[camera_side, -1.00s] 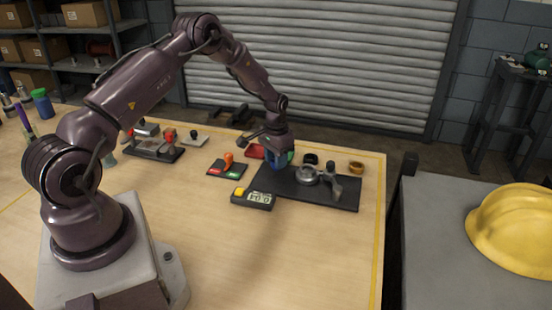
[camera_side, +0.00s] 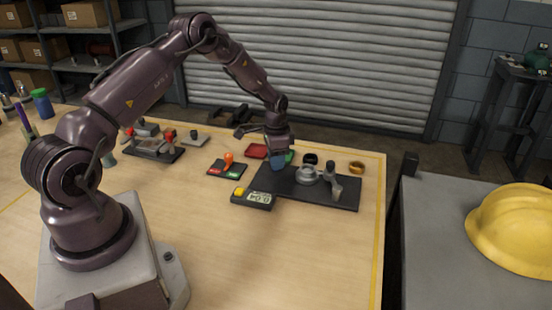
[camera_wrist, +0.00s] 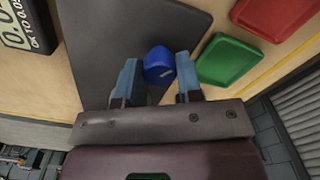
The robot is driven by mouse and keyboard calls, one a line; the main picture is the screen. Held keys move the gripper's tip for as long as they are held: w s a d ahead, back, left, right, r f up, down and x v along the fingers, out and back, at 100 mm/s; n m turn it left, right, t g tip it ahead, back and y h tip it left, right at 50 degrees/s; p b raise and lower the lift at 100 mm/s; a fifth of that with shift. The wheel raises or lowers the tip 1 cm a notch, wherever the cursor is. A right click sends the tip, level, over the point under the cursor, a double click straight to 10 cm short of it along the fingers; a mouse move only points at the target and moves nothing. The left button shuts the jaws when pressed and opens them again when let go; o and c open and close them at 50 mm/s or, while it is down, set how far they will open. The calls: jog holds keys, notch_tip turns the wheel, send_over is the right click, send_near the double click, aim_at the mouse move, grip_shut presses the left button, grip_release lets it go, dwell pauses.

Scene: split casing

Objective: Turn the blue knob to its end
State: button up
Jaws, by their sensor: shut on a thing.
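The blue knob (camera_wrist: 158,63) shows in the wrist view as a rounded blue piece between my two blue fingertips. It is on the dark grey plate (camera_side: 330,203). My gripper (camera_wrist: 157,78) is shut on the knob, one finger on each side. In the side view my gripper (camera_side: 277,161) points down at the plate's left end. The fingers there mostly hide the knob, so its turn angle cannot be told.
A digital readout (camera_side: 253,198) lies in front. Red (camera_side: 256,151) and green (camera_wrist: 229,60) trays lie behind.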

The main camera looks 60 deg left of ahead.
jog(key=o, duration=0.9)
notch_tip(320, 180, up, 13)
jog(key=shift+r, duration=0.1)
dwell(0.3)
